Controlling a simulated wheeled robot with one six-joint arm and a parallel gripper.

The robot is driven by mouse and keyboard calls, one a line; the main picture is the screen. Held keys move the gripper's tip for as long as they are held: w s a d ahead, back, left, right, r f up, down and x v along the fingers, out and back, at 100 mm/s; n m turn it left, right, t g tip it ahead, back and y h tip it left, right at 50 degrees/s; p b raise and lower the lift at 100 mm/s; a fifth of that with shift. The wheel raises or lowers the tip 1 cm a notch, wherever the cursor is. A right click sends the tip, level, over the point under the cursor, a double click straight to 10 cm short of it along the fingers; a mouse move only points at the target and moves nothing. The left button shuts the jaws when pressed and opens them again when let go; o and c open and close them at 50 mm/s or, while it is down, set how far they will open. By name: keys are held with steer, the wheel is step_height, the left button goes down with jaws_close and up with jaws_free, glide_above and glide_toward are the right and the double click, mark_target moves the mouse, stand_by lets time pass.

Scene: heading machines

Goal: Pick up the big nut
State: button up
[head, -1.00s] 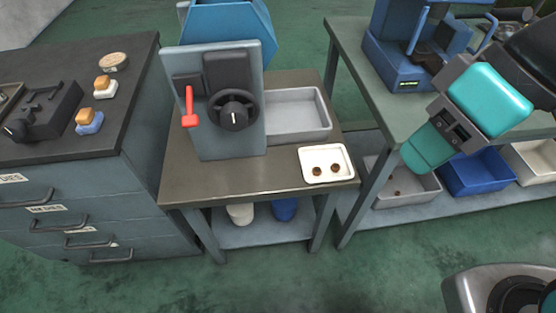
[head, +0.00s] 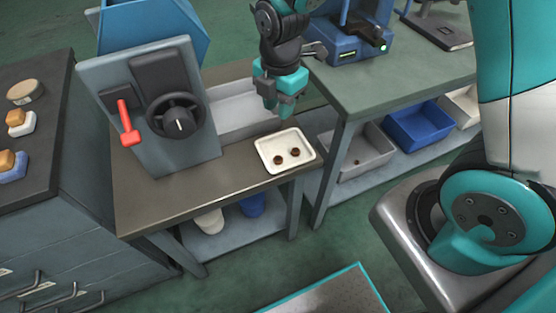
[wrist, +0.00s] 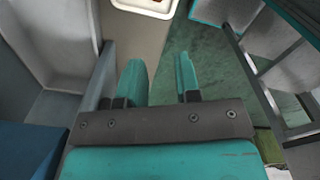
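Two small brown nuts lie apart in a white tray (head: 286,163) on the front right of the machine's table. The left nut (head: 278,160) and the right nut (head: 295,152) look nearly the same size; I cannot tell which is bigger. My gripper (head: 281,112) is above the table, just behind the tray, pointing down. In the wrist view my gripper (wrist: 162,75) shows its two teal fingers apart with nothing between them. The tray's edge (wrist: 150,10) shows at the top of the wrist view; the nuts are out of that view.
A machine with a handwheel (head: 176,115) and red lever (head: 127,125) stands left of the tray. A grey metal bin (head: 235,110) sits behind the tray. The right bench (head: 400,85) holds a blue machine (head: 345,40), with a blue bin (head: 418,125) below.

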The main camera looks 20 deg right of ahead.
steer(key=n, duration=0.1)
glide_above(279, 157)
steer(key=f, duration=1.3)
steer(key=shift+s+f, duration=0.1)
steer(key=shift+s, duration=0.1)
steer(key=shift+w+f+p, duration=0.1)
steer(key=shift+f+p, duration=0.55)
steer(key=shift+f, duration=2.1)
steer(key=c, duration=0.6)
